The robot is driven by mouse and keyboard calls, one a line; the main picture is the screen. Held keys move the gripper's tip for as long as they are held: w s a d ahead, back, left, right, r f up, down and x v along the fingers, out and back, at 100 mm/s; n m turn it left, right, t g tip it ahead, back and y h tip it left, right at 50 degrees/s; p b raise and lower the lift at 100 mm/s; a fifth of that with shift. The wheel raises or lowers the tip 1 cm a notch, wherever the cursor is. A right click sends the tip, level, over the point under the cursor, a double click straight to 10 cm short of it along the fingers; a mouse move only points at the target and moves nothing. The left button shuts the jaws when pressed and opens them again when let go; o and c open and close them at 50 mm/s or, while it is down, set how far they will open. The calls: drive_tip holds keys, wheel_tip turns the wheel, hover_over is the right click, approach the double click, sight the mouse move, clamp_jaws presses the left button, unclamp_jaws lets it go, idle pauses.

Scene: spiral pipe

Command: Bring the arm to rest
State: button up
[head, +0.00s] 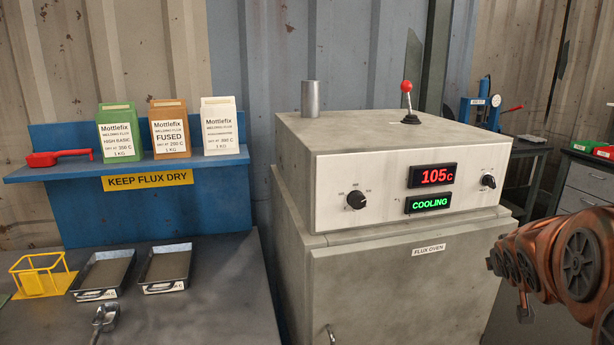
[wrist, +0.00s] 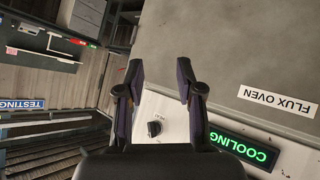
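My gripper (wrist: 160,80) shows in the wrist view with its two dark fingers apart and nothing between them. The white control panel of the flux oven and a black knob (wrist: 154,128) lie beyond the fingers, and no contact shows. In the head view, the copper-coloured links of my arm reach in from the right edge, in front of the right side of the flux oven (head: 395,270). I cannot make out the gripper's fingers there. The oven's displays read 105 C (head: 433,176) and COOLING (head: 430,204). Its door looks shut.
A lever with a red ball (head: 407,88) and a metal cylinder (head: 311,99) stand on the oven. Left are a blue shelf (head: 60,172) with three flux boxes, two trays (head: 166,270), a yellow wire holder (head: 42,275) and a metal scoop (head: 104,318). A drawer cabinet (head: 588,182) stands right.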

drive_tip(key=s+a+f+g+y+p, duration=0.1)
drive_tip(key=s+a+f+g, duration=0.1)
drive_tip(key=s+a, duration=0.5)
drive_tip(key=s+a+f+n+g+y+p, duration=0.1)
drive_tip(key=s+a+g, duration=0.4)
drive_tip(key=s, duration=1)
drive_tip(key=s+a+f+g+y+p, duration=0.1)
drive_tip(key=s+a+f+g+y, duration=0.2)
drive_tip(key=s+a, duration=0.8)
wheel_tip(320, 180, down, 2)
drive_tip(key=shift+a+f+n+g+p, duration=0.2)
drive_tip(key=shift+n+g+p, duration=0.2)
drive_tip(key=shift+g, duration=0.2)
